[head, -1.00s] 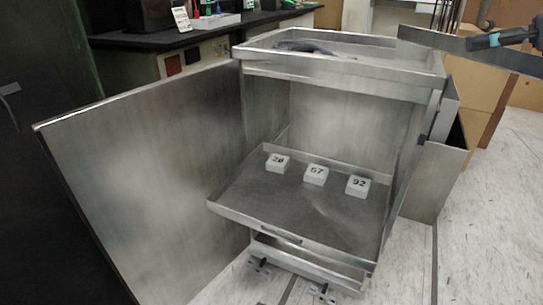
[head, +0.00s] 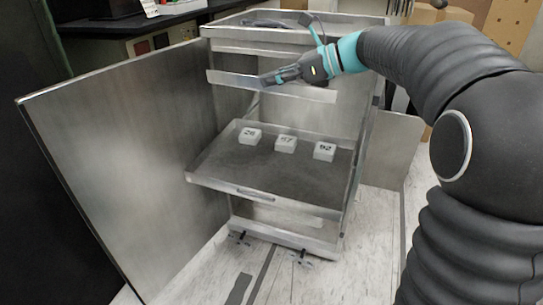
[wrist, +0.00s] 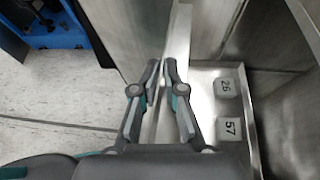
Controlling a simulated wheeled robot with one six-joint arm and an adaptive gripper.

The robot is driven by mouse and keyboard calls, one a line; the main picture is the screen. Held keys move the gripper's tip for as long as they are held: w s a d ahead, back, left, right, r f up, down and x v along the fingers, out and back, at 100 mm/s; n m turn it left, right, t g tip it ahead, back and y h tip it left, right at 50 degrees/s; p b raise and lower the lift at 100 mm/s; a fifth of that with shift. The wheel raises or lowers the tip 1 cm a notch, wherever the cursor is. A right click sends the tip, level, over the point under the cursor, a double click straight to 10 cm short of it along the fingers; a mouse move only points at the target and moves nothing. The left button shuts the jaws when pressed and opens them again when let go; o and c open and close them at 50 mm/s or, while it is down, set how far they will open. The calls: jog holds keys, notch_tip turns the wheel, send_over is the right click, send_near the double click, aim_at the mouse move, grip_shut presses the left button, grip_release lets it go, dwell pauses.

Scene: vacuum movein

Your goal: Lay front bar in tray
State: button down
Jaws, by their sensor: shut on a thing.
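The front bar (head: 235,80) is a long, thin metal strip. My gripper (head: 284,77) is shut on it near its middle and holds it level in front of the cabinet's opening, above the tray. In the wrist view the bar (wrist: 179,35) runs up from between my two fingers (wrist: 158,78). The tray (head: 205,172) is a shallow metal shelf pulled out of the cabinet, with a low rim. It also shows in the wrist view (wrist: 202,88), right of my fingers. The bar is apart from it.
White blocks marked 26 (head: 250,136), 57 (head: 286,143) and 92 (head: 324,151) stand in the tray's back part; its front part is clear. An open door (head: 125,160) stands at the left. The cabinet top (head: 355,33) is above the bar.

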jog(key=g+b, duration=0.1)
jog(key=b, duration=0.1)
send_over(269, 188)
jog(key=shift+n, duration=0.3)
notch_tip(269, 188, down, 21)
jog(key=shift+w+f, duration=0.15)
jog(key=shift+f+b, duration=0.55)
jog(key=shift+f, duration=2.1)
jog(key=shift+f, duration=0.1)
jog(key=c, duration=1.2)
grip_release()
